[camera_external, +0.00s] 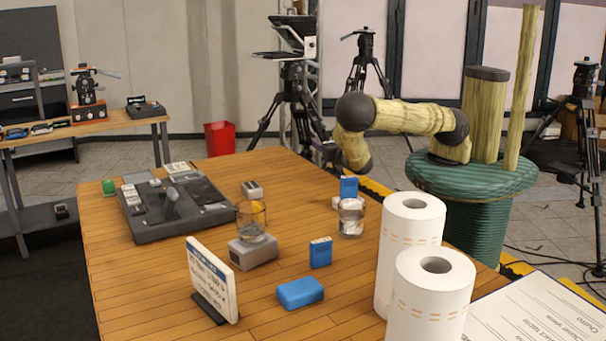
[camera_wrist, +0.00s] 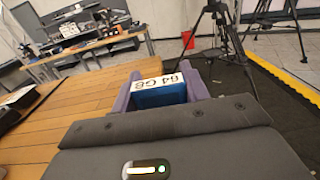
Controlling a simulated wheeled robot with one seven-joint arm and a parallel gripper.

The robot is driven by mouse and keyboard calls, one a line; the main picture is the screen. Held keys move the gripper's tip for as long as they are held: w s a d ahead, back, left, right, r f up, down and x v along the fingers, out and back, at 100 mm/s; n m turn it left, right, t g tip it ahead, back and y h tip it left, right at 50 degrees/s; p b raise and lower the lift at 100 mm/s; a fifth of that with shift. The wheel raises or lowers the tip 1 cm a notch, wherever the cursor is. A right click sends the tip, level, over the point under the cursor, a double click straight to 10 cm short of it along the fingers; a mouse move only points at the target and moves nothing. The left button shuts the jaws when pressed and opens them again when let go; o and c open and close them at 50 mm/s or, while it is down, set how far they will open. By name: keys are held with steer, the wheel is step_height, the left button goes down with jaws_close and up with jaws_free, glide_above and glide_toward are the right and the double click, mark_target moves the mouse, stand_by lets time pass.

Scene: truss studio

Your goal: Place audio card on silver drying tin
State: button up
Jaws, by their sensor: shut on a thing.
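My gripper (camera_wrist: 161,82) has its two purple fingers shut on a blue card (camera_wrist: 160,95) with a white "64 GB" label, in the wrist view. In the external view my gripper (camera_external: 327,151) is small and dark, near the table's far right edge; the card in it cannot be made out there. A small silver tin-like box (camera_external: 252,188) lies near the middle back of the table. A larger grey-silver block (camera_external: 262,252) sits nearer, with a glass (camera_external: 251,222) on it. I cannot tell which is the drying tin.
The wooden table (camera_external: 150,290) also holds a grey console (camera_external: 190,215), blue boxes (camera_external: 320,253) (camera_external: 349,187), a blue rounded case (camera_external: 300,293), a second glass (camera_external: 351,218), an upright sign (camera_external: 212,280) and two paper rolls (camera_external: 430,300). Bare wood lies around the small silver box.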

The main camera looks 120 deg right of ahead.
steer(key=w+a+r+n+t, duration=0.15)
steer(key=w+t, duration=0.25)
steer(key=w, duration=1.3)
step_height(320, 180, up, 9)
steer(key=n+t+y, duration=0.1)
steer(key=n+t, duration=0.2)
glide_above(247, 183)
steer(key=shift+a+f, duration=0.15)
steer(key=shift+f+p, duration=0.7)
steer(key=shift+f, duration=2.25)
steer(key=shift+f+p, duration=0.45)
steer(key=shift+f, duration=1.65)
